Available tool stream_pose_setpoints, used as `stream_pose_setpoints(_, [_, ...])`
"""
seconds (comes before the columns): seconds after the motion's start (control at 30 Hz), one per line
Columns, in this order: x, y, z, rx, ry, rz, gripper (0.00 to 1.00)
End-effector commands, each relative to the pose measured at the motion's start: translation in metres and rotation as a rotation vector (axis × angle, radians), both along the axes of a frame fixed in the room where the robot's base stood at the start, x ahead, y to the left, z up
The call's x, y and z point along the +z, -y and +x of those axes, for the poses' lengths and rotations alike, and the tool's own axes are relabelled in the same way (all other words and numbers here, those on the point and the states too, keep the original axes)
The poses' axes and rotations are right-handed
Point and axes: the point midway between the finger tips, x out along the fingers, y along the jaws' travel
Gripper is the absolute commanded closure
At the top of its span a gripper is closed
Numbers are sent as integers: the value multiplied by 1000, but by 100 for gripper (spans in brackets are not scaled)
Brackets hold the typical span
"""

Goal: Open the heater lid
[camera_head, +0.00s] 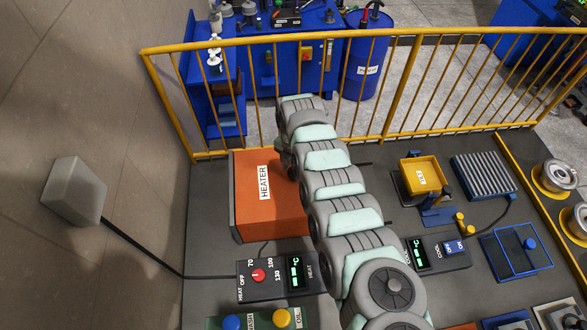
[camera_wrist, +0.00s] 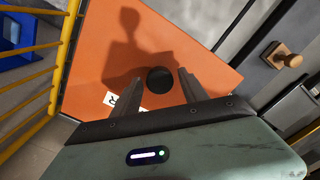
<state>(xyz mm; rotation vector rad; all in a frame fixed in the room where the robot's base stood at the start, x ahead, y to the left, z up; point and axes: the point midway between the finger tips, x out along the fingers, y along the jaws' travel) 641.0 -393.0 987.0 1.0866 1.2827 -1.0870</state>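The heater (camera_head: 249,212) is an orange box with a white HEATER label, left of my arm in the head view. Its orange lid (camera_wrist: 205,55) fills much of the wrist view and looks closed. A round black knob (camera_wrist: 160,80) on the lid shows between my fingers, with a gap on either side. My gripper (camera_wrist: 161,76) is open, its two grey fingers pointing at the lid. Whether the fingertips are level with the knob or above it, I cannot tell. In the head view my arm hides the gripper and the heater's right side.
A yellow railing (camera_head: 374,32) runs behind the heater. The heat control box (camera_head: 258,284) with a red dial stands in front. A wooden knob (camera_wrist: 288,58) shows beside the heater.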

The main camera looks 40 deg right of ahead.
Motion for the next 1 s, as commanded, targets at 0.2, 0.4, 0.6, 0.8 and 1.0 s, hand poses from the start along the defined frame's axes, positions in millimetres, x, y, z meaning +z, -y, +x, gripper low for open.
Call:
stream_pose_setpoints(0.2, [0, 0, 0, 0, 0, 0, 68])
stream_pose_setpoints(0.4, [0, 0, 0, 0, 0, 0, 84])
stream_pose_setpoints(0.6, [0, 0, 0, 0, 0, 0, 100])
stream_pose_setpoints(0.8, [0, 0, 0, 0, -1, 0, 100])
stream_pose_setpoints(1.0, [0, 0, 0, 0, -1, 0, 100])
